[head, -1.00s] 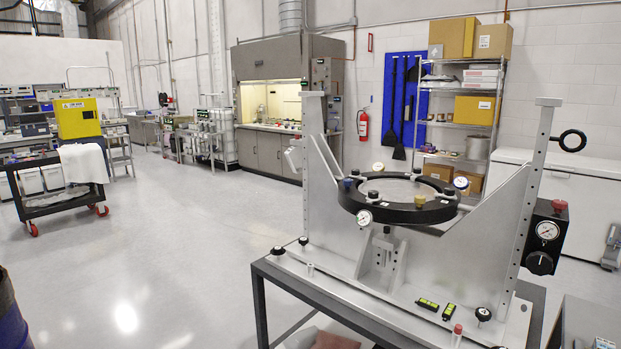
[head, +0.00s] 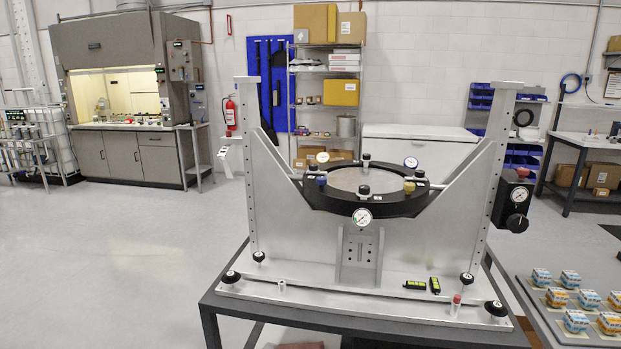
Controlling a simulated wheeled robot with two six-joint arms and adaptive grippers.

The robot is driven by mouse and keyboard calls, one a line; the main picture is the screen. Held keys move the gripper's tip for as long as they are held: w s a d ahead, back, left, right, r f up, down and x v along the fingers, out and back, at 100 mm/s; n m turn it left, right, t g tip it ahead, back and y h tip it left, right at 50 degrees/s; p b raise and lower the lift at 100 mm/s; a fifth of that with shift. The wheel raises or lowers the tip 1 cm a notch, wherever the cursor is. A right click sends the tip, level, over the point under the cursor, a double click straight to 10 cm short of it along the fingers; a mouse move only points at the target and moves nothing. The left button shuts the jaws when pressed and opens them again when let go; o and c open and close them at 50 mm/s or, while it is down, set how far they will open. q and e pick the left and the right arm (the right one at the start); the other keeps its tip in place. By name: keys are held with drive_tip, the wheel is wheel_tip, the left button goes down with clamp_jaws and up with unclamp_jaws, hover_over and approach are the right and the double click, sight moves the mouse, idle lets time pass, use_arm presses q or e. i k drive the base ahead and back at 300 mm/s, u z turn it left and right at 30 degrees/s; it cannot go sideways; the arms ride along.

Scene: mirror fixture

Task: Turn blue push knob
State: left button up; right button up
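The blue push knob (head: 321,181) is a small blue cap on the left part of the black ring (head: 340,202). The ring sits level in the metal mirror fixture (head: 290,245), around a round mirror (head: 362,180). A yellow knob (head: 409,187) is on the ring's right side and several black knobs are spread around it. A pressure gauge (head: 362,217) is at the ring's front, and two more gauges show at its back. Neither of my grippers is in view.
The fixture stands on a dark-framed table (head: 225,305). Two black-and-green tools (head: 415,285) lie on its base plate. The floor (head: 130,260) at left is clear.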

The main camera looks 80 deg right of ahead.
sight(321, 181)
drive_tip(key=z, duration=0.5)
drive_tip(key=i, duration=0.85)
drive_tip(key=z, duration=0.75)
